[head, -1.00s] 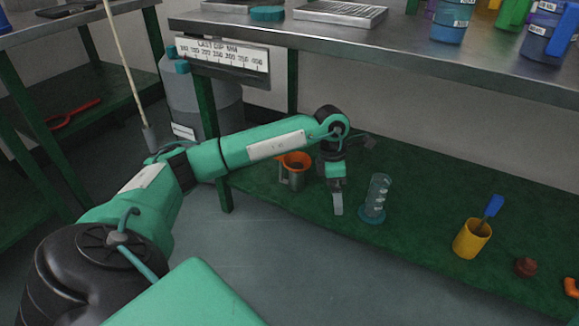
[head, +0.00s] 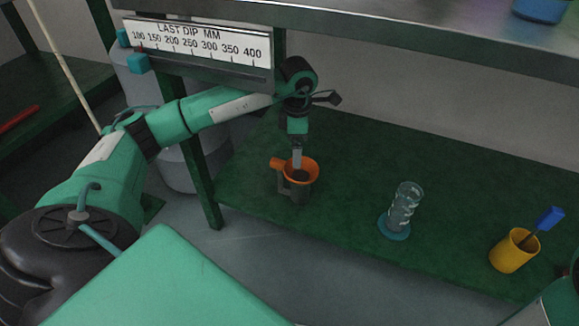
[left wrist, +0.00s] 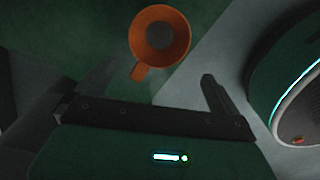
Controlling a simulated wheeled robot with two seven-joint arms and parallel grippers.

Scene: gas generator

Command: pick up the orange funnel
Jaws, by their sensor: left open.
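The orange funnel (head: 303,171) sits mouth up in a grey jug (head: 297,190) on the green lower shelf, near the shelf's left end. My left gripper (head: 297,160) points down over the funnel in the head view and overlaps its rim there. In the left wrist view the funnel (left wrist: 160,42) lies beyond the open fingers of my left gripper (left wrist: 150,90), with its tab pointing toward the gap between them. The fingers are apart and hold nothing. The jug is mostly hidden under the funnel. My right gripper is not in view.
A clear cylinder on a teal base (head: 402,210) and a yellow cup (head: 513,251) with a blue-handled tool (head: 548,219) stand to the right on the shelf. A table leg (head: 199,175) is left of the funnel. The metal worktop (head: 420,28) overhangs the shelf.

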